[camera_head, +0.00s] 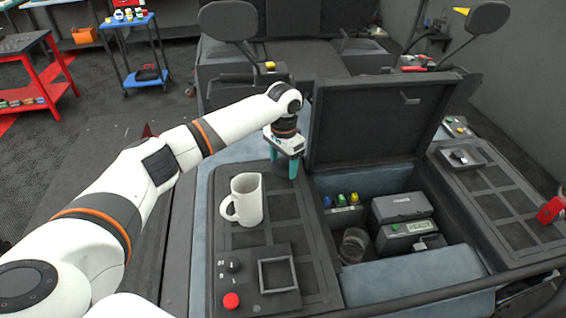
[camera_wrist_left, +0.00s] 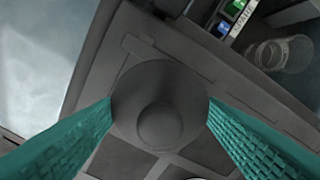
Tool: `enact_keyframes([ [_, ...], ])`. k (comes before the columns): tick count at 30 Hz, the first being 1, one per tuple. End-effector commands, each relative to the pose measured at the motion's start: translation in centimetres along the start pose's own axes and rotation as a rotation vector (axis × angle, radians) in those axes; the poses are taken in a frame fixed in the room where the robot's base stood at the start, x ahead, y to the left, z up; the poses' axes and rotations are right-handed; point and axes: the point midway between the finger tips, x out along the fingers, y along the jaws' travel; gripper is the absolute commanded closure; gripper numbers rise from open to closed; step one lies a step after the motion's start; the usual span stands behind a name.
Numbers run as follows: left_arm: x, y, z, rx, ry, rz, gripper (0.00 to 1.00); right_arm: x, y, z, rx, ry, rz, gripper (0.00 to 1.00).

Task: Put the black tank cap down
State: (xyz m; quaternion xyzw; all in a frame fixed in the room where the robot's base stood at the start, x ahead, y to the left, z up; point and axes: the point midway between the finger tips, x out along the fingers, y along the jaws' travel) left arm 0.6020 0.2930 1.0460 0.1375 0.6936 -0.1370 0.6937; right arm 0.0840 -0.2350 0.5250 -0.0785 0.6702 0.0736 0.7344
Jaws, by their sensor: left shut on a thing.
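The black tank cap (camera_wrist_left: 160,105) is a round, dark disc with a raised knob, seen between the teal fingers in the left wrist view. My left gripper (camera_head: 284,168) is shut on it, pointing down over the far end of the left dark panel (camera_head: 226,262). In the head view the cap is hard to tell from the dark surface behind the fingers. I cannot tell whether the cap touches the panel below. My right gripper is not in view.
An open lid (camera_head: 375,125) rises right of the gripper. The open bay holds a glass (camera_head: 353,246) and a grey device (camera_head: 402,208).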

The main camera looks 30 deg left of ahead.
Motion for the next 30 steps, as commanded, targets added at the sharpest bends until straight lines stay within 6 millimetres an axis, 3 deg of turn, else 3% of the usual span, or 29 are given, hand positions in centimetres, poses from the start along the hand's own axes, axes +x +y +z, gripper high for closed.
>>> enact_keyframes([
  [6, 2.2, 0.0, 0.0, -0.001, 0.000, 0.000, 0.59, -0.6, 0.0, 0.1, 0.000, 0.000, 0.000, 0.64],
  [28, 3.4, -0.1, 0.0, 0.000, 0.000, 0.000, 0.59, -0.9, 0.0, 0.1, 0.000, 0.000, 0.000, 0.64],
  [29, 3.5, -0.1, 0.0, 0.000, 0.000, 0.000, 0.33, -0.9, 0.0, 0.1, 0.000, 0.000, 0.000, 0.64],
  [30, 3.5, -0.1, 0.0, 0.000, 0.000, 0.000, 0.27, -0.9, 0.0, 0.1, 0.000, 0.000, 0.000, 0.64],
])
